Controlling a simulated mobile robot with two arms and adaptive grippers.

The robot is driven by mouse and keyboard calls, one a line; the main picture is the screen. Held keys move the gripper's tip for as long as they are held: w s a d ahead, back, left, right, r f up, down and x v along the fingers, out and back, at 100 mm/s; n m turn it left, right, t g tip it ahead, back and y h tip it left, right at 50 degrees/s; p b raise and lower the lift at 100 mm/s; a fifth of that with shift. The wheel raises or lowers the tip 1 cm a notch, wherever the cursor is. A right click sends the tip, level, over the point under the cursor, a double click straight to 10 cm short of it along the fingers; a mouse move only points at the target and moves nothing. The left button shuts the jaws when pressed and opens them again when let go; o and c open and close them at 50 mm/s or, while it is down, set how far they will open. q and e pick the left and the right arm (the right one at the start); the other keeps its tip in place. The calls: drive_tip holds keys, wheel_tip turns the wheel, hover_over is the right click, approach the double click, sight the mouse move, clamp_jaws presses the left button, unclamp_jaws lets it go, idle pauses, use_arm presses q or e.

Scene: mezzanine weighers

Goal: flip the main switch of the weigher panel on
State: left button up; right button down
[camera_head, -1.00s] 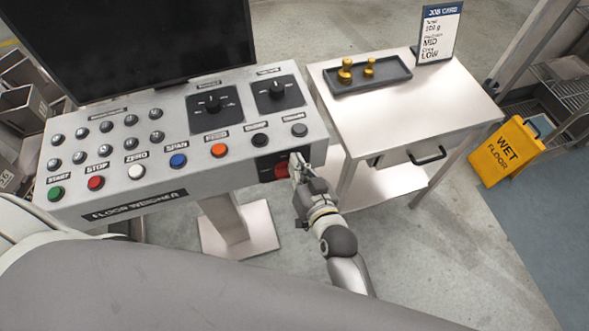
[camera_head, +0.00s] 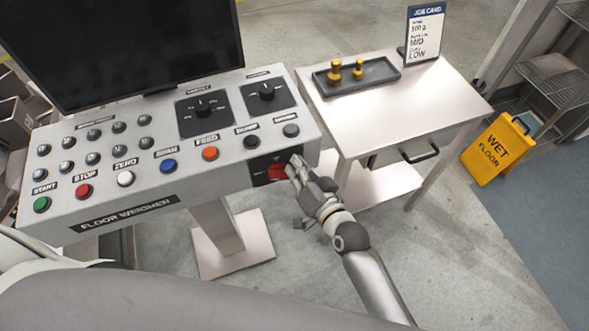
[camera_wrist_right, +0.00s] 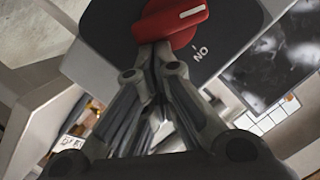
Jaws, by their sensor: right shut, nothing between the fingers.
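The weigher panel (camera_head: 150,207) is a grey sloped console labelled FLOOR WEIGHER. Its red main switch (camera_head: 276,173) sits on a black plate at the front right corner. In the right wrist view the red switch knob (camera_wrist_right: 172,22) has a white line lying across to the right, off the ON mark (camera_wrist_right: 200,50) below it. My right gripper (camera_head: 292,168) is shut and empty, its fingertips (camera_wrist_right: 150,48) at the knob's lower edge; whether they touch it I cannot tell. My left gripper is not in view.
Coloured buttons, including a green start button (camera_head: 41,205), line the panel. A dark screen (camera_head: 120,45) stands behind it. A steel table (camera_head: 400,110) with a tray of brass weights (camera_head: 356,83) is to the right. A yellow wet floor sign (camera_head: 492,150) stands beyond.

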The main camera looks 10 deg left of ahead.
drive_tip(key=shift+w+d+f+m+y+b, duration=0.1)
drive_tip(key=shift+f+m+y+b, duration=0.5)
drive_tip(key=shift+m+b, duration=1.15)
drive_tip(key=shift+d+f+m+y+b, duration=0.1)
drive_tip(key=shift+f+m+y+b, duration=0.15)
drive_tip(key=shift+f+m+b, duration=1)
drive_tip(key=shift+w+d+f+m+y+b, duration=0.1)
drive_tip(key=shift+f+m+y+b, duration=0.25)
drive_tip(key=shift+m+b, duration=1.85)
drive_tip(key=shift+a+t+b, duration=0.1)
drive_tip(key=shift+t+b, duration=0.2)
drive_tip(key=shift+b, duration=0.65)
